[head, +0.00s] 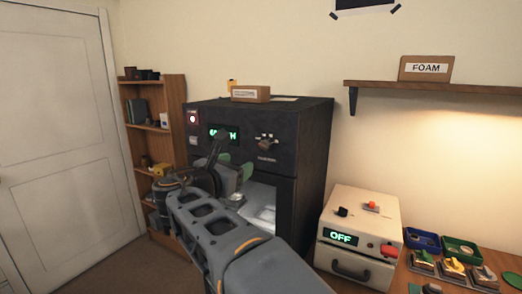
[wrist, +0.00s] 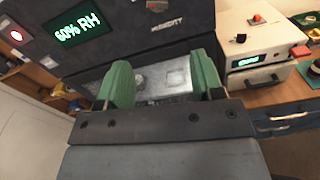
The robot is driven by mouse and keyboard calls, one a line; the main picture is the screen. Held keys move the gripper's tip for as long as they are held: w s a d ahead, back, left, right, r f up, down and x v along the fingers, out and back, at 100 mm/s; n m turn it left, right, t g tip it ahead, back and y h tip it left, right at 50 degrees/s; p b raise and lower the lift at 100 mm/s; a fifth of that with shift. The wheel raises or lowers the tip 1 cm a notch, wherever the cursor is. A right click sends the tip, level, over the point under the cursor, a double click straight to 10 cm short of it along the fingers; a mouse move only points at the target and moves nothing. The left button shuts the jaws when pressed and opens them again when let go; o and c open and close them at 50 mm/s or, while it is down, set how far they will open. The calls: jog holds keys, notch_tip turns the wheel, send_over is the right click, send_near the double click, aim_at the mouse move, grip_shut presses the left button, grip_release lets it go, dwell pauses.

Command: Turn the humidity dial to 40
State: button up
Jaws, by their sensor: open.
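The humidity dial (head: 266,142) is on the upper right front of the dark cabinet (head: 312,135), above a small label. In the wrist view only part of the dial (wrist: 158,5) shows at the top edge, above the word HUMIDITY. The green display (wrist: 80,27) reads 60% RH; in the head view my arm partly covers it. My gripper (head: 235,168) is open, with green fingers apart and nothing between them. It is in front of the cabinet, below and left of the dial, not touching it. The wrist view also shows the open gripper (wrist: 163,78).
The cabinet's lower compartment (head: 261,205) has a pale, lit interior. A red light (head: 193,118) glows at its upper left. A cream box (head: 370,212) marked OFF stands at right, beside trays (head: 460,247). A wooden shelf unit (head: 165,92) stands left. A small box (head: 251,94) lies on the cabinet.

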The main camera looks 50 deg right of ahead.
aim_at(262, 148)
jog(key=p+x, duration=0.1)
jog(key=x, duration=0.3)
jog(key=p+x, duration=0.1)
jog(key=x, duration=0.4)
jog(key=r+p+x, duration=0.1)
jog(key=x, duration=0.3)
jog(key=shift+d, duration=0.35)
jog(key=shift+c, duration=0.2)
jog(key=shift+f, duration=0.1)
jog(key=c, duration=0.8)
jog(key=shift+w+a, duration=0.1)
jog(key=shift+a, duration=0.05)
jog(key=shift+c, duration=0.2)
